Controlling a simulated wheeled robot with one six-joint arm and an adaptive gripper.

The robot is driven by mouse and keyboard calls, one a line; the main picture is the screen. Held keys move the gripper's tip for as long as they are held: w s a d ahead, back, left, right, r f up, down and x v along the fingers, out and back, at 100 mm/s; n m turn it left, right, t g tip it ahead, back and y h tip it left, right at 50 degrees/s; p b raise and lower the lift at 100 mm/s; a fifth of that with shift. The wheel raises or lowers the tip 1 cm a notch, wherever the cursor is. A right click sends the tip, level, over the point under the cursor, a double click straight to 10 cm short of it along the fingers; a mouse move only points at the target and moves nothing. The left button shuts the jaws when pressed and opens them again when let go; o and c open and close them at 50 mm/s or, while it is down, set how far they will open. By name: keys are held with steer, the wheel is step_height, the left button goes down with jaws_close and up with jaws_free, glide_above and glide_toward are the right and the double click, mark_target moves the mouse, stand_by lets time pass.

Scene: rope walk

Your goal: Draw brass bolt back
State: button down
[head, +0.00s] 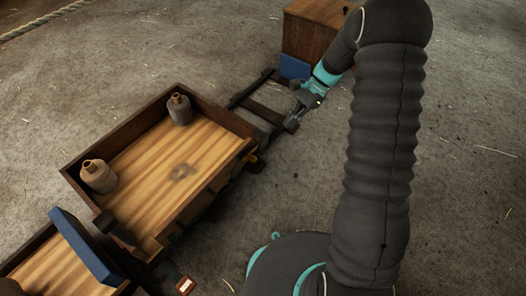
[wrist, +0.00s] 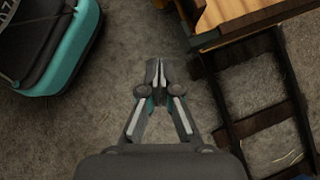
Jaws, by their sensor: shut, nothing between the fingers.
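A small brassy piece (head: 252,158) shows at the right side of the wooden tray-like cart; it may be the brass bolt, but it is too small and dark to be sure. In the wrist view the closed fingertips (wrist: 156,68) are over bare floor, left of the frame and below the cart's corner. They touch nothing that I can see. No bolt can be made out clearly in the wrist view.
The wooden cart (head: 77,156) holds a dark jar (head: 179,110) and a brown jar (head: 98,177). The dark frame (wrist: 255,122) lies right of my fingers. A blue panel (head: 84,246) stands at lower left. A wooden box (head: 312,32) stands behind my gripper. Floor is open at right.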

steer(key=shift+f, duration=0.2)
steer(key=s+a+r+b+x, duration=0.1)
steer(key=x, duration=1.2)
steer(key=shift+a+r+b, duration=0.35)
steer(key=shift+r+b, duration=0.05)
steer(key=shift+s+a, duration=0.65)
steer(key=shift+s, duration=0.2)
steer(key=shift+s+a, duration=0.6)
steer(key=shift+s, duration=0.2)
